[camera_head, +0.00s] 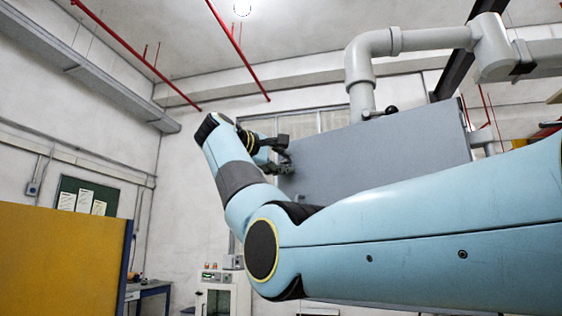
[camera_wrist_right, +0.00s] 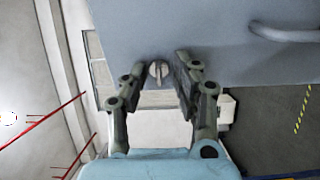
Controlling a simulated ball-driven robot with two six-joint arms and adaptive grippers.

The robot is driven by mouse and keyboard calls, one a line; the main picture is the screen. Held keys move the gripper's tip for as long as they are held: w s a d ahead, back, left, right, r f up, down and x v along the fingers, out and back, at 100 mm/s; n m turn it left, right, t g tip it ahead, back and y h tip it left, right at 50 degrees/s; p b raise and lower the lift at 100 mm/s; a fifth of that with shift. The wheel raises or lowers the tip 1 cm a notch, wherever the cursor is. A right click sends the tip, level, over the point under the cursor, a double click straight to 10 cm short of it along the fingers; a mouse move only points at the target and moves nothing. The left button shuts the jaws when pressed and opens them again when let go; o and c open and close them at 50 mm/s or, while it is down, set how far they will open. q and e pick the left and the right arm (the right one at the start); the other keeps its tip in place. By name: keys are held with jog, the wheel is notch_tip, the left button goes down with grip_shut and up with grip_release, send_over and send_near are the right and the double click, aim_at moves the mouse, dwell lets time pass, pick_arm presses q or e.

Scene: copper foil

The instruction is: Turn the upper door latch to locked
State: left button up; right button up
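The upper door latch (camera_wrist_right: 158,71) is a small silver knob with a raised bar on the grey door (camera_wrist_right: 205,30), near its edge. In the right wrist view the bar stands about upright. My right gripper (camera_wrist_right: 157,66) is open, with one finger on each side of the latch and a gap to both. Whether the fingertips touch the door is unclear. In the head view my right gripper (camera_head: 278,153) is at the left edge of the grey cabinet (camera_head: 385,150); the latch is hidden there. My left gripper is not in view.
A curved door handle (camera_wrist_right: 285,34) is at the right in the wrist view. A grey pipe (camera_head: 362,75) rises above the cabinet. A yellow panel (camera_head: 60,258) stands at left, with a white machine (camera_head: 218,290) at the bottom. My right arm covers the cabinet's lower part.

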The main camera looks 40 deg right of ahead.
jog(key=v, duration=1.2)
dwell(0.3)
